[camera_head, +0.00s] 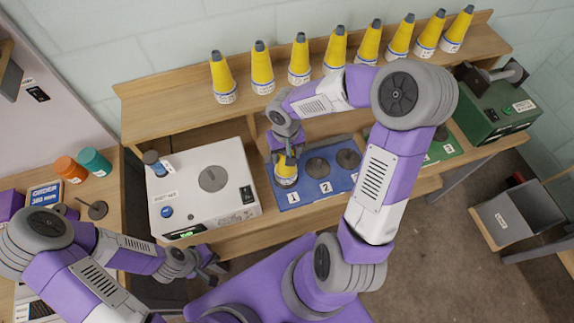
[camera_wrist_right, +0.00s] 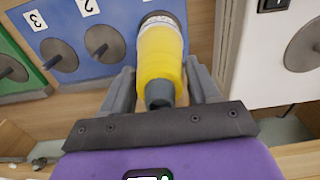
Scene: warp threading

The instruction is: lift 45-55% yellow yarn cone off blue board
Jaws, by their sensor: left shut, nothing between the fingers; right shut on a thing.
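A yellow yarn cone (camera_head: 286,172) with a white and blue base is at the left place of the blue board (camera_head: 318,196), by label 1. My right gripper (camera_head: 285,158) is shut on it from above. In the right wrist view the yellow cone (camera_wrist_right: 160,55) is between the fingers of my right gripper (camera_wrist_right: 160,85), its grey tip toward the palm. Whether its base touches the blue board (camera_wrist_right: 75,40) I cannot tell. My left gripper (camera_head: 216,268) is shut and empty, low in front of the white machine.
Several yellow cones (camera_head: 300,62) stand along the wooden shelf (camera_head: 180,105). A white machine (camera_head: 205,190) stands left of the board. A green machine (camera_head: 492,108) is at the right. Spindles 2 and 3 on the board are empty. A grey bin (camera_head: 515,213) stands at the lower right.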

